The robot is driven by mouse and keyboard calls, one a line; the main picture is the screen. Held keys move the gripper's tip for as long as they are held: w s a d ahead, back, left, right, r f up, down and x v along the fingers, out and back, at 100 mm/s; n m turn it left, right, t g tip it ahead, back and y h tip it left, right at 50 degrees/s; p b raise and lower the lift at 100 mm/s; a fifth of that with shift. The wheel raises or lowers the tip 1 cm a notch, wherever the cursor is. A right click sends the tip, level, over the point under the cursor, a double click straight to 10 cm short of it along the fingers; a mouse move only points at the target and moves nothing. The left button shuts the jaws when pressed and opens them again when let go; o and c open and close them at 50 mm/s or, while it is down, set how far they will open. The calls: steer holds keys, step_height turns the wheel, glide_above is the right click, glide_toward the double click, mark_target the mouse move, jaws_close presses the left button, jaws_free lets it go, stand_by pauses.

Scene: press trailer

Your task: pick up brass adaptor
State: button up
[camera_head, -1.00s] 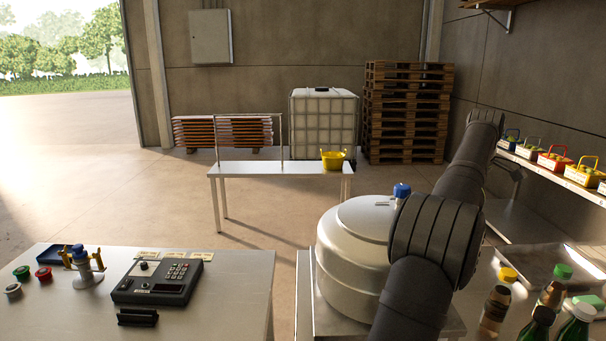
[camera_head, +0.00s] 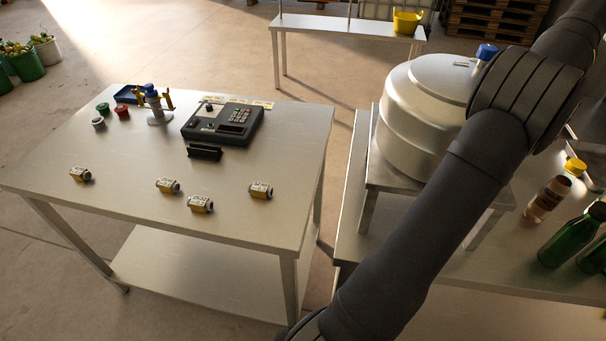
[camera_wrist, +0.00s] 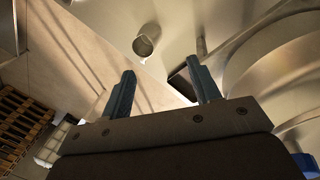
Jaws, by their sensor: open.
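Several small brass-coloured fittings with pale labels and dark ends lie apart on the left table (camera_head: 130,205) in the head view. They are a far-left one (camera_head: 80,174), two near the middle (camera_head: 168,185) (camera_head: 200,204) and one to the right (camera_head: 261,190). Their labels are too small to read, so I cannot tell which is the brass adaptor. My gripper (camera_wrist: 163,88) shows only in the wrist view. Its two fingers are apart, with nothing held between them. No brass fitting can be made out in the wrist view.
A black keypad device (camera_head: 222,122), a blue-topped stand with yellow handles (camera_head: 156,105) and small coloured caps (camera_head: 122,111) stand toward the table's back. A steel vessel (camera_head: 415,110) and green bottles (camera_head: 567,240) stand right.

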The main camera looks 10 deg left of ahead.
steer(key=w+a+r+n+y, duration=0.1)
steer(key=a+r+n, duration=0.1)
steer(key=a, duration=1.8)
steer(key=w+a+r+n, duration=0.1)
steer(key=w+a+r, duration=0.1)
steer(key=a, duration=1.7)
steer(key=n+g, duration=0.2)
steer(key=n, duration=0.2)
glide_above(260, 186)
steer(key=f, duration=3.2)
steer(key=shift+s, duration=0.3)
steer(key=shift+w+f, duration=0.15)
steer(key=shift+f, duration=1.3)
steer(key=shift+w+f, duration=0.1)
steer(key=shift+f, duration=1.35)
steer(key=c, duration=1.1)
steer(key=shift+r, duration=0.1)
